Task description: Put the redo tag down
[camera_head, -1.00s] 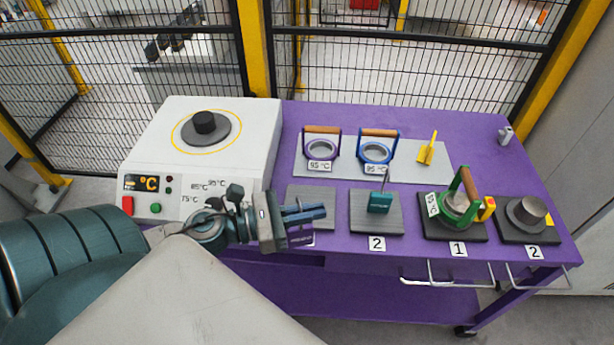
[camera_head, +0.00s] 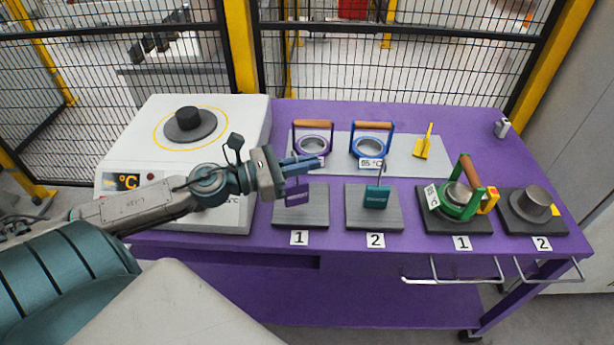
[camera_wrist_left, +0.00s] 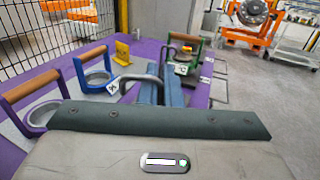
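A purple tag (camera_head: 297,194) hangs below the fingers of my left gripper (camera_head: 305,162). The fingers are shut, seemingly on its stem, which they mostly hide. In the left wrist view a bent grey rod (camera_wrist_left: 137,79) shows at the left gripper's fingers (camera_wrist_left: 162,88). The tag is over the grey plate marked 1 (camera_head: 312,217) at the left; I cannot tell whether it touches the plate. Its print is too small to read. A teal tag (camera_head: 376,197) with a thin stem stands on the plate marked 2 (camera_head: 360,219). My right gripper is not in view.
Behind, a light mat (camera_head: 405,160) holds a purple ring (camera_head: 298,140) and a blue ring (camera_head: 357,145) with wooden handles, and a yellow piece (camera_head: 422,150). At right are a green ring tool (camera_head: 462,210) and a grey hub (camera_head: 535,203). A white heater (camera_head: 140,140) stands left.

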